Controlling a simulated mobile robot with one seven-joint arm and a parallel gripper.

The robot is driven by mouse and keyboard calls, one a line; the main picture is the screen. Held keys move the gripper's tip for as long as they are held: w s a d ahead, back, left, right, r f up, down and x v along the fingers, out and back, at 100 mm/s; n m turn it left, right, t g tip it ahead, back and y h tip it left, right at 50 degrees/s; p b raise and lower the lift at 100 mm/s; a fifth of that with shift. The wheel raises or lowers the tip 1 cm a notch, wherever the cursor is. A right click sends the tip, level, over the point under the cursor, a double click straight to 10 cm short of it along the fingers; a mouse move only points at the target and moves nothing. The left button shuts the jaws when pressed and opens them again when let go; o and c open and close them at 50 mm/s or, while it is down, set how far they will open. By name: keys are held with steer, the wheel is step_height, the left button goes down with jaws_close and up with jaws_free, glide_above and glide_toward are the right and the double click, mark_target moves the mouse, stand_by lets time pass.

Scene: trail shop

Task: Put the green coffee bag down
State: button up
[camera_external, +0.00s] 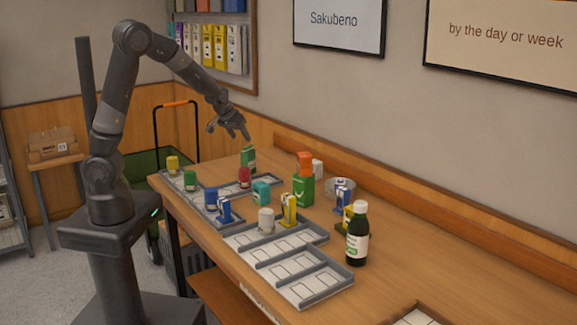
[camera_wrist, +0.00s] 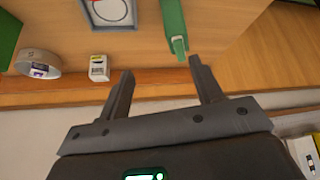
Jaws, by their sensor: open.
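A green coffee bag (camera_external: 248,158) stands upright at the far left end of the wooden table, by the wall side. My gripper (camera_external: 239,134) is open just above it, with nothing held. In the wrist view a narrow green piece, apparently the bag's top (camera_wrist: 174,25), shows ahead of the open fingers (camera_wrist: 160,68). It lies toward the right finger and looks clear of both fingertips. The bag's lower part is partly hidden in the external view by items in front.
Grey divided trays (camera_external: 305,282) run along the table's front. A red can (camera_external: 244,178), a teal item (camera_external: 261,191) and a larger green package (camera_external: 303,190) stand nearby. A dark green bottle (camera_external: 357,235) stands further right. The table's right side is mostly clear.

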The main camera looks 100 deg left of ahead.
steer(key=w+d+r+m+t+h, duration=0.1)
steer(key=w+d+r+m+h, duration=0.3)
steer(key=d, duration=0.8)
steer(key=s+d+r+m+t, duration=0.15)
steer(key=d+r, duration=0.35)
steer(key=d, duration=0.8)
steer(key=s+d+r+m, duration=0.2)
steer(key=s+d, duration=0.4)
steer(key=d, duration=0.3)
steer(key=s+d+r+m+h, duration=0.1)
steer(key=s+d+r+m, duration=0.1)
steer(key=s+d+m, duration=0.3)
steer(key=s+d, duration=0.1)
steer(key=d, duration=0.3)
steer(key=shift+d+r, duration=0.3)
steer(key=shift+d, duration=0.05)
